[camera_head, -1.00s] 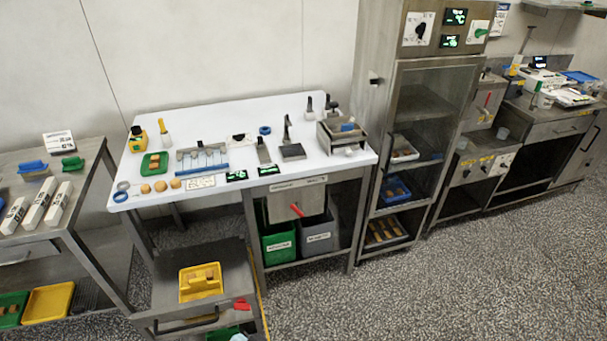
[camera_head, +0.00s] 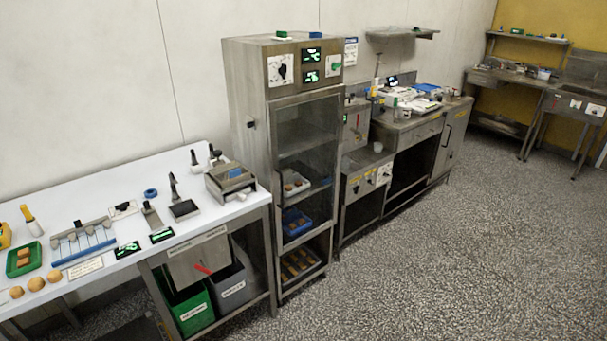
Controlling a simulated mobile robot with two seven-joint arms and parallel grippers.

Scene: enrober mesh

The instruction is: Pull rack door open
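The rack is a tall steel cabinet (camera_head: 252,140) in the middle of the head view. Its door (camera_head: 308,132) is a framed, see-through panel on the front and appears closed. Through it I see shelves with a white tray (camera_head: 294,183), a blue tray (camera_head: 295,222) and a lower tray with several brown items (camera_head: 299,264). A small dark knob (camera_head: 251,123) sits on the cabinet's left side. I cannot make out a door handle clearly. Neither of my grippers is in view.
A white-topped table (camera_head: 110,275) stands left of the rack, with green (camera_head: 193,310) and grey (camera_head: 232,287) bins below. A steel counter (camera_head: 405,125) adjoins on the right. The speckled floor (camera_head: 430,260) before the rack is clear.

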